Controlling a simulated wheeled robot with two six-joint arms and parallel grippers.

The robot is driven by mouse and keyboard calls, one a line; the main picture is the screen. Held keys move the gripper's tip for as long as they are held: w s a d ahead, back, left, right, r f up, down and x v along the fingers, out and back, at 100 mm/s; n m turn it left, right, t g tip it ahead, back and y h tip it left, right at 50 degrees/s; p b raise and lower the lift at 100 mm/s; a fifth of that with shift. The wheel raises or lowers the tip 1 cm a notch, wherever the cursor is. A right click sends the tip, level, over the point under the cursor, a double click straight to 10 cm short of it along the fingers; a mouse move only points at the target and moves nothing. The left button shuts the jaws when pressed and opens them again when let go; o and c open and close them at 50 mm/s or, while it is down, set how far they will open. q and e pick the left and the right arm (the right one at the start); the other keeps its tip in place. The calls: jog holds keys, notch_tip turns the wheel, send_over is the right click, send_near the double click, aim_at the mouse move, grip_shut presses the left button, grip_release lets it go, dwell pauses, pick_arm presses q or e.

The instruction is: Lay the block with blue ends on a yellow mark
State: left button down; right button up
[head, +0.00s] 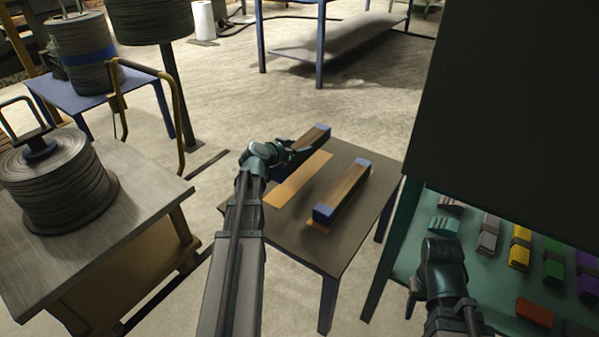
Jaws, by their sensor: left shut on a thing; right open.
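A brown block with blue ends (316,135) is in my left gripper (292,152), which is shut on it at its near end. This block is over the far left part of a small brown table (359,155), near a bare orange-yellow mark (296,184). I cannot tell whether it touches the table. A second brown block with blue ends (345,188) lies along another orange-yellow mark (318,225), largely covering it. My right gripper (413,296) is open, low at the right by the teal table; its fingers are hard to make out.
A teal table (480,263) at the right holds several coloured block stacks, under a large dark panel (510,100). A wooden bench (130,185) with a cable reel (55,185) stands at the left. The floor behind the small table is open.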

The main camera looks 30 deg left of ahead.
pick_arm(q)
notch_tip(320, 180, down, 4)
jog(key=b, duration=0.3)
jog(key=shift+f, duration=0.15)
notch_tip(320, 180, down, 4)
jog(key=b, duration=0.4)
jog(key=shift+r, duration=0.2)
jog(key=shift+f, duration=0.15)
grip_release()
